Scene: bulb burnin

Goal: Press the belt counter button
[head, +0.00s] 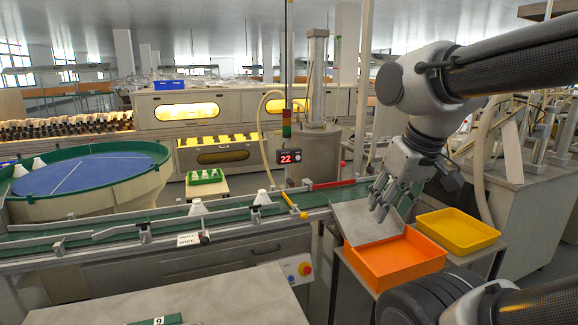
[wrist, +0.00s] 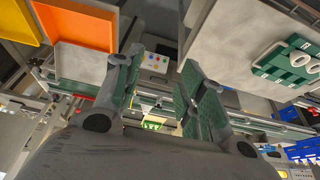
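A counter display (head: 290,157) with red digits reading 22 stands behind the green conveyor belt (head: 240,217) in the head view. A small control panel (head: 299,268) with a red knob on yellow and smaller buttons is on the front of the belt's cabinet. The panel also shows in the wrist view (wrist: 154,62), between my fingers but farther off. I cannot tell which button is the belt counter's. My gripper (head: 386,207) is open and empty, pointing down over the metal chute, right of the panel and apart from it. Its spread fingers fill the wrist view's middle (wrist: 163,75).
An orange bin (head: 395,265) and a yellow bin (head: 458,232) stand below and right of my gripper. A grey table (head: 225,300) is in front. White bulbs (head: 197,206) stand on the belt. A yellow-tipped bar (head: 295,200) crosses the belt.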

